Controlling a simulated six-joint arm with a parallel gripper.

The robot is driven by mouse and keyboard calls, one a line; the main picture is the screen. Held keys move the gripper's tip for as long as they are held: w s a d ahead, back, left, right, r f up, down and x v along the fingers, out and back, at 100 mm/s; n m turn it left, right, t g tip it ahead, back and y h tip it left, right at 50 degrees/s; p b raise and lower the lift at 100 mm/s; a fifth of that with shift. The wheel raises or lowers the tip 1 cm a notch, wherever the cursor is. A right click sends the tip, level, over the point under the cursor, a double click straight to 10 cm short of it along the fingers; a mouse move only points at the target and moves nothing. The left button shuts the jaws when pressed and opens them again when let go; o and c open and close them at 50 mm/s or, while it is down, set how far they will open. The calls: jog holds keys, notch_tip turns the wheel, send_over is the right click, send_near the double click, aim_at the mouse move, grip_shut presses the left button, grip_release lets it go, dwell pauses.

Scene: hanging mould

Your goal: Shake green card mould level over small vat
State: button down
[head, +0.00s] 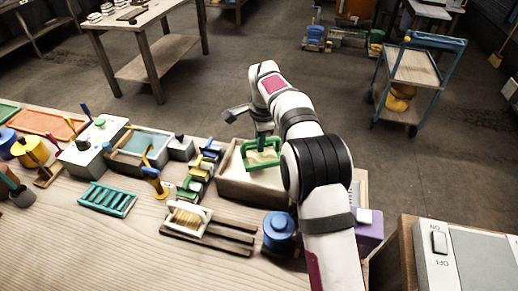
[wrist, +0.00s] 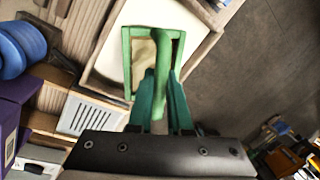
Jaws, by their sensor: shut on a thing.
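The green card mould (head: 246,154) is a green frame with a pale tan sheet inside and a green handle above. It hangs over the small vat (head: 236,190), a wooden box with a white inside, and looks about level. My gripper (head: 263,141) is above the mould, its teal fingers shut on the handle. In the wrist view the mould (wrist: 127,62) shows beyond my gripper (wrist: 160,78), with the vat's rim (wrist: 103,45) around it. The handle and fingers hide part of the sheet. I cannot tell the exact gap between mould and vat.
Left of the vat stand small coloured moulds (head: 198,172). A white-framed piece on a slatted wooden rack (head: 230,240) and a blue round pot (head: 278,232) stand in front. A purple box (head: 369,232) is at the right. Beyond the vat is open floor.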

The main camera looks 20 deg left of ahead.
jog(key=shift+d, duration=0.65)
jog(key=shift+a, duration=1.8)
jog(key=shift+d, duration=1.8)
jog(key=shift+a, duration=1.85)
